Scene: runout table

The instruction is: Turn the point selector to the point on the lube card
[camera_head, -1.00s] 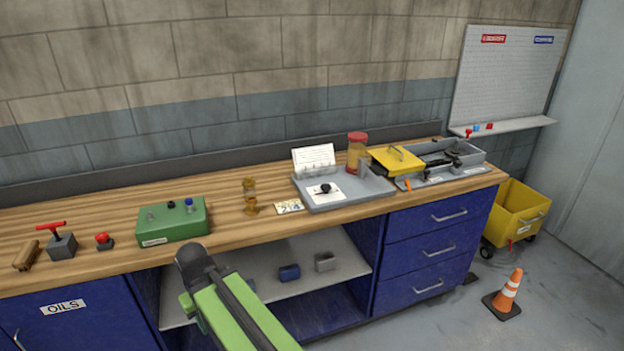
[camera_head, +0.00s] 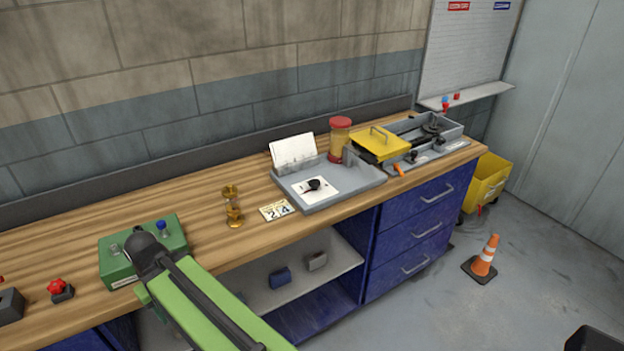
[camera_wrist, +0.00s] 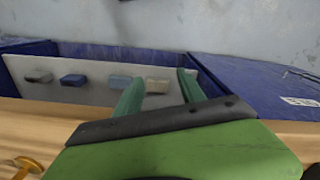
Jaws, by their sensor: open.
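The point selector seems to be the black knob (camera_head: 314,185) on a white plate, on the grey tray (camera_head: 330,201). Its exact pointing direction is too small to tell. A small card (camera_head: 277,210) with dark figures, perhaps 2 and 4, lies left of the tray. A white sheet (camera_head: 292,150) stands behind the tray; its text is unreadable. I cannot tell which is the lube card. My gripper (camera_wrist: 160,88) is open and empty in the wrist view, its green fingers apart before the under-bench shelf. In the head view my arm's end is hidden.
A brass hourglass-like item (camera_head: 233,206) stands left of the card. A green box (camera_head: 118,270) is further left. A red-lidded jar (camera_head: 340,138) and yellow-lidded tray (camera_head: 380,142) are right of the sheet. An orange cone (camera_head: 485,258) stands on the floor.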

